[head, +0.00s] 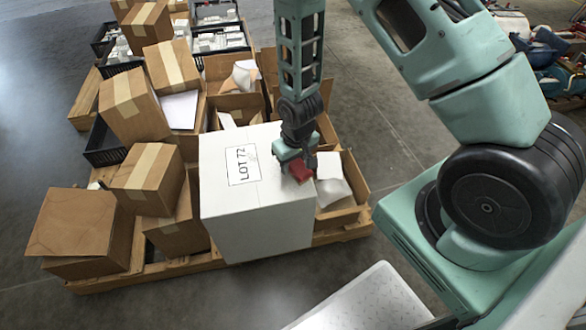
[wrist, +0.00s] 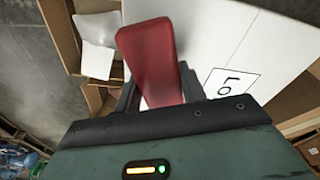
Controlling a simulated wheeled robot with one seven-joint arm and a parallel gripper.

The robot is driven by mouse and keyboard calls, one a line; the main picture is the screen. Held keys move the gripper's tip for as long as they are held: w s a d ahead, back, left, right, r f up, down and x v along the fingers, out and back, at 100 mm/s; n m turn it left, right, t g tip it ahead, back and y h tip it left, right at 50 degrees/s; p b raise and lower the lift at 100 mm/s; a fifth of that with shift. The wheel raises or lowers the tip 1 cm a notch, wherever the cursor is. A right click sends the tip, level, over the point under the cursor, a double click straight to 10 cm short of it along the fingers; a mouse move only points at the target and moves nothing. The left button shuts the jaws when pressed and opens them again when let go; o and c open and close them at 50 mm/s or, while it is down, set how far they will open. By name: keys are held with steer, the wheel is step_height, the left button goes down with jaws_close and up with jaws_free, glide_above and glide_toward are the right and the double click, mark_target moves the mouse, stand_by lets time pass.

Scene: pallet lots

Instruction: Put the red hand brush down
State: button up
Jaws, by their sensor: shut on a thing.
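The red hand brush (head: 300,172) is in my gripper (head: 297,160), at the right part of the top of a large white box marked LOT 72 (head: 258,220). In the wrist view the red brush (wrist: 150,62) sticks out from between the fingers of my gripper (wrist: 155,92), with the white box (wrist: 225,40) behind it. My gripper is shut on the brush. I cannot tell whether the brush touches the box top. The brush's bristles are not visible.
Cardboard boxes (head: 135,105) crowd the wooden pallet (head: 130,278) left of and behind the white box. Open cartons (head: 350,200) with white packets stand to its right. Black crates (head: 105,145) lie farther back.

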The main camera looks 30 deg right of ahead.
steer(key=shift+f, duration=1.15)
steer(key=shift+f, duration=0.15)
steer(key=o, duration=1.2)
